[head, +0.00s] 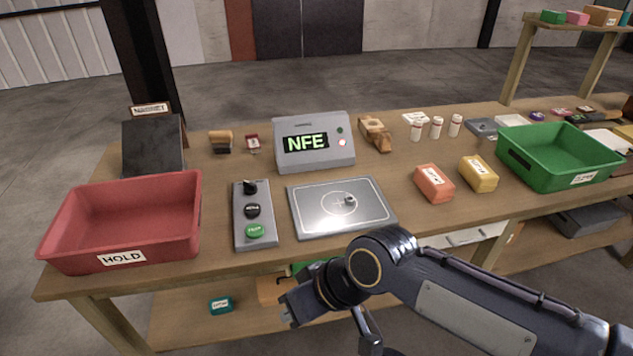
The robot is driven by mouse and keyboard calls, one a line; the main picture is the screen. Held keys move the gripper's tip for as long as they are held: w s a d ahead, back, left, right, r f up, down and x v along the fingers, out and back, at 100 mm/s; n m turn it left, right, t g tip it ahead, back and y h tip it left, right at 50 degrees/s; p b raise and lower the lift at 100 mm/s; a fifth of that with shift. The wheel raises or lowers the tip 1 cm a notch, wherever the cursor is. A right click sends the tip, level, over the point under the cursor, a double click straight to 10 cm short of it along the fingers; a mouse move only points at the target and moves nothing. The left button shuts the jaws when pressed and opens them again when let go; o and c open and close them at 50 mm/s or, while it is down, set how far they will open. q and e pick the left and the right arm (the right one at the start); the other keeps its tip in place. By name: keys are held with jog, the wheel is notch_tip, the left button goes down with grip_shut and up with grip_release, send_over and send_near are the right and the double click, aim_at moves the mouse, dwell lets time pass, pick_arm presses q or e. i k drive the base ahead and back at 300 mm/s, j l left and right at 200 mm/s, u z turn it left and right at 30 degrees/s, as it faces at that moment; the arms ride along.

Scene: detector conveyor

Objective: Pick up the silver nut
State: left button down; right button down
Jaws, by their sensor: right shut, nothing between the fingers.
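A small silver nut (350,201) lies on the flat metal detector plate (310,222), just right of the middle of its ring mark. My right gripper (287,311) is low in front of the table's front edge, nearer to me than the plate and apart from the nut. It is shut and empty. My left gripper is not in view.
A red HOLD bin (75,248) stands at left, and a green bin (545,178) at right. A button panel (239,222) is left of the plate, and the NFE display box (290,163) is behind it. Orange (433,184) and yellow (478,175) blocks lie right of the plate.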

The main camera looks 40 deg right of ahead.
aim_at(349, 200)
jog(key=z, duration=1.75)
jog(key=l+u, duration=0.1)
jog(key=u, duration=0.95)
jog(key=i+l+u, duration=0.1)
jog(key=l+u, duration=1.1)
jog(key=k+l, duration=0.1)
jog(key=l, duration=0.25)
jog(key=k+l, duration=0.1)
jog(key=l, duration=0.25)
jog(key=l+u, duration=0.1)
jog(key=l, duration=0.25)
jog(key=k, duration=0.05)
